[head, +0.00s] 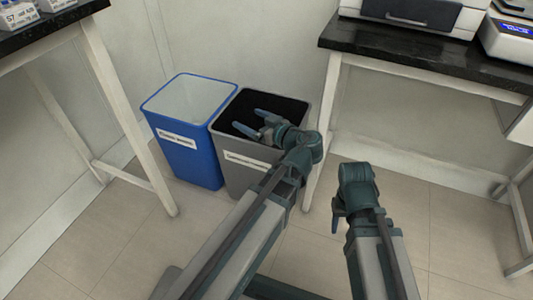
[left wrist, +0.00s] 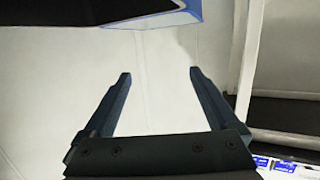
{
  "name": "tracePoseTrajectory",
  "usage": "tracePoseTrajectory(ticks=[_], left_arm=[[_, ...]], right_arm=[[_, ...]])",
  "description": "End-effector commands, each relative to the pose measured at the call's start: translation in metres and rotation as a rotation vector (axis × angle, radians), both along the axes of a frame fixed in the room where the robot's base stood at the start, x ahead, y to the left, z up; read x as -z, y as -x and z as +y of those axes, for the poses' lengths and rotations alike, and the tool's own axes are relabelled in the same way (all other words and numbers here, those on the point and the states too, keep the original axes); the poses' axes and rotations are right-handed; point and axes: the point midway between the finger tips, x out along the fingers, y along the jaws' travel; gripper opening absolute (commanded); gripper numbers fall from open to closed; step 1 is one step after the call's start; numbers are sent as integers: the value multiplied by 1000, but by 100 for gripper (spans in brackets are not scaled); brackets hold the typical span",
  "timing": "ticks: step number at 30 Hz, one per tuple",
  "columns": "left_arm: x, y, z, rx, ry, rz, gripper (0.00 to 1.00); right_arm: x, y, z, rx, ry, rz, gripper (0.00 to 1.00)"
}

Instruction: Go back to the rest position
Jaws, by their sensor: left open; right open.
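My left gripper (head: 247,119) is open and empty, with its two fingers apart over the opening of the grey bin (head: 244,178) in the head view. The left wrist view shows both fingers (left wrist: 158,76) spread with nothing between them. My right gripper (head: 338,222) points downward in front of the right-hand bench. It is partly hidden by its own wrist, and no object shows in it.
A blue bin (head: 187,160) stands left of the grey bin, touching or nearly so. A dark-topped bench (head: 430,60) with a white device (head: 412,16) is at right. Another bench (head: 50,22) with labelled bottles is at left. The tiled floor (head: 115,238) is clear.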

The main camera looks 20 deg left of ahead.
Motion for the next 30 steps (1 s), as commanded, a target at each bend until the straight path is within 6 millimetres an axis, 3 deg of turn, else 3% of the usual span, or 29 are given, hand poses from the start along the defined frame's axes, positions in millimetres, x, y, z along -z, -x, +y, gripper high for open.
tracePoseTrajectory(ticks=[19,23,30], left_arm=[[0,3,-3,5,16,46,93],[11,17,-19,49,94,263,93],[44,69,-94,375,318,892,93]], right_arm=[[-7,0,0,0,0,0,50],[-31,0,0,-2,0,1,50],[-84,0,0,-8,1,2,50]])
